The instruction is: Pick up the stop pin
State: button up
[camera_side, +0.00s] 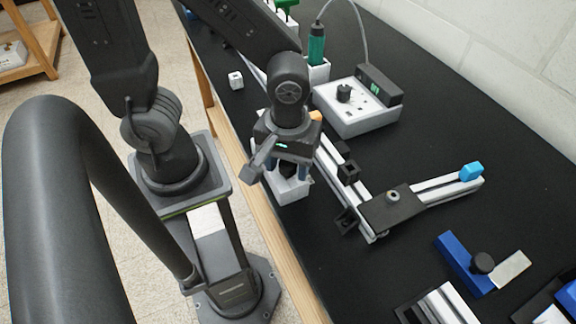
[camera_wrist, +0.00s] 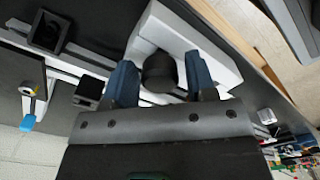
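A black round-headed piece, which looks like the stop pin (camera_wrist: 160,72), stands at a white block (camera_wrist: 160,32) in the wrist view. In the side view the dark pin (camera_side: 288,170) shows partly between my fingers, over the white block (camera_side: 291,190) near the table's front edge. My gripper (camera_wrist: 161,80) is open, with one blue finger on each side of the pin. In the wrist view a gap shows between the pin and each finger. My gripper (camera_side: 287,168) points down in the side view. The pin's lower part is hidden.
A T-shaped extrusion frame (camera_side: 440,192) with a black plate (camera_side: 391,208) and blue end cap (camera_side: 471,171) lies right of my gripper. Black brackets (camera_side: 348,172) sit along its near rail. A soldering station (camera_side: 357,107) stands behind; a blue clamp-like tool (camera_side: 466,262) lies at front right.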

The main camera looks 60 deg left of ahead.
jog(key=c, duration=0.7)
